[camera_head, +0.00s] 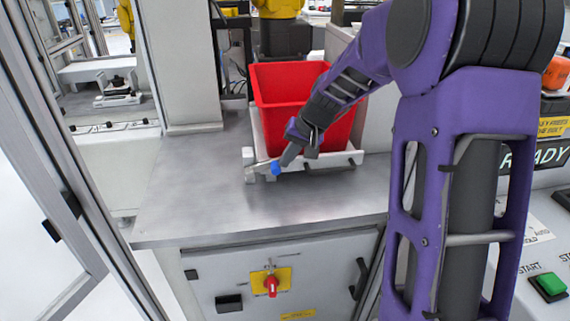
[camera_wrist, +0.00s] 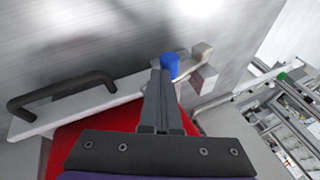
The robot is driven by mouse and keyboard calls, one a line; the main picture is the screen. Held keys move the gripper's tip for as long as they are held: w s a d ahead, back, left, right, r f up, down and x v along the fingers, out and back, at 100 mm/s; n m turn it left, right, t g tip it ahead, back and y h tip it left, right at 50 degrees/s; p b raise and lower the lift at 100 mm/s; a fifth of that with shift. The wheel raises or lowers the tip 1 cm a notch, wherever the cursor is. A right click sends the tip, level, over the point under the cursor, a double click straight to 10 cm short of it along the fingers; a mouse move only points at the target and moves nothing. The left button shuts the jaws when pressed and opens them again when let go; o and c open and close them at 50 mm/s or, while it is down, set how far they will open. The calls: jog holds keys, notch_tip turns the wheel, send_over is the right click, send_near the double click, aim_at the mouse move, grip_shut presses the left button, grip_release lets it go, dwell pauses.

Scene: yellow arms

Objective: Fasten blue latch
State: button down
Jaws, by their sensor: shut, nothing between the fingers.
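The blue latch knob (camera_head: 275,168) sits at the front left of the white frame (camera_head: 335,162) around a red bin (camera_head: 288,92). In the wrist view the blue knob (camera_wrist: 170,66) is just beyond my fingertips, with a grey metal latch piece (camera_wrist: 200,55) running to its right. My gripper (camera_head: 287,159) reaches down to the knob from the right, its fingers together and empty. In the wrist view my gripper (camera_wrist: 160,75) overlaps the knob's lower left edge. I cannot tell whether they touch. The fingers hide part of the latch.
A dark handle (camera_wrist: 62,88) stands on the frame's front bar, left in the wrist view. The steel tabletop (camera_head: 215,205) is clear in front and to the left. A cabinet with a red switch (camera_head: 271,286) is below. A glass door frame (camera_head: 65,150) stands at the left.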

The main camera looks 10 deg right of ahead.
jog(key=shift+d+f+b, duration=0.25)
jog(key=shift+f+b, duration=0.15)
jog(key=shift+f, duration=0.2)
jog(key=shift+d+f+b, duration=0.2)
jog(key=shift+f+b, duration=0.2)
jog(key=shift+f, duration=0.2)
jog(key=s+d+r+p, duration=0.3)
jog(key=d+r, duration=0.5)
jog(key=d, duration=0.1)
jog(key=shift+s+d, duration=0.2)
jog(key=shift+d, duration=0.1)
